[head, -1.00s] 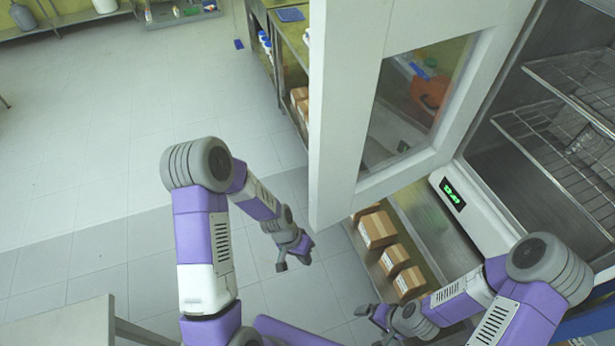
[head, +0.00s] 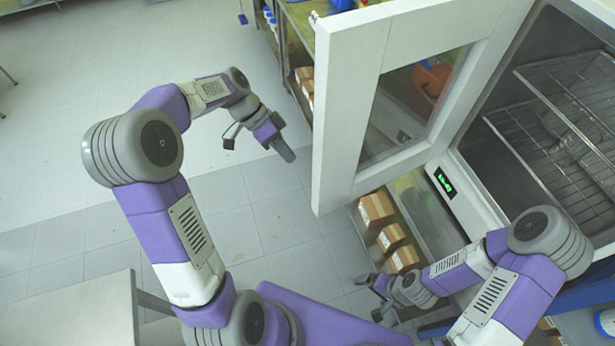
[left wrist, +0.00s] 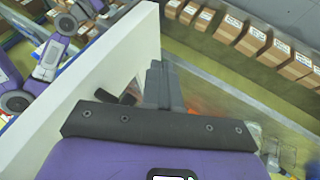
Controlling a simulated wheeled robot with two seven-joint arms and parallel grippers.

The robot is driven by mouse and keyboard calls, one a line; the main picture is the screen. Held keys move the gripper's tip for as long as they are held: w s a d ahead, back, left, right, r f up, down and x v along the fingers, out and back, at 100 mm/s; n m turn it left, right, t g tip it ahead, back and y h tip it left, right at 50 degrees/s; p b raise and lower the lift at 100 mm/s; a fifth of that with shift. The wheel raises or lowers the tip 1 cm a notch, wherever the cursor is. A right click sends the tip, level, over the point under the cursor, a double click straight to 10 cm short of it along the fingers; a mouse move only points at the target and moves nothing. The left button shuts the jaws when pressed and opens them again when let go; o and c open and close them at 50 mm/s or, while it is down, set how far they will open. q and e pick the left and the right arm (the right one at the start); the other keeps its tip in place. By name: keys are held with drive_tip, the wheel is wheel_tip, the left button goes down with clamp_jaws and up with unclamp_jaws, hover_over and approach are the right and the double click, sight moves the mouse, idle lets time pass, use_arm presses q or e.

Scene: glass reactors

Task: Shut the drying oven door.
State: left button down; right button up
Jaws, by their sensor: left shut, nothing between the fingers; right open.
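The drying oven door (head: 347,110) is a thick white frame with a window and stands wide open. The oven (head: 468,196) is on the right, its dark chamber with wire racks exposed. My left gripper (head: 287,153) is shut and empty, to the left of the door's free edge, with a gap between them in the head view. In the left wrist view its fingers (left wrist: 162,85) are together, beside the white door (left wrist: 110,65); contact cannot be told. My right gripper (head: 374,297) is open and empty, low in front of the oven, below the door.
A green display (head: 444,182) glows on the oven's front. Cardboard boxes (head: 376,210) stand on a shelf beneath the oven and door. A shelf unit (head: 293,45) stands behind the door. A grey table (head: 70,310) is at lower left. The floor at left is clear.

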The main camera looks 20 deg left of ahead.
use_arm(q)
drive_tip(key=s+d+f+p, duration=0.1)
drive_tip(key=s+d+f, duration=0.1)
drive_tip(key=d+f, duration=0.3)
drive_tip(key=shift+s+d, duration=0.35)
drive_tip(key=shift+d, duration=0.6)
drive_tip(key=shift+d, duration=0.1)
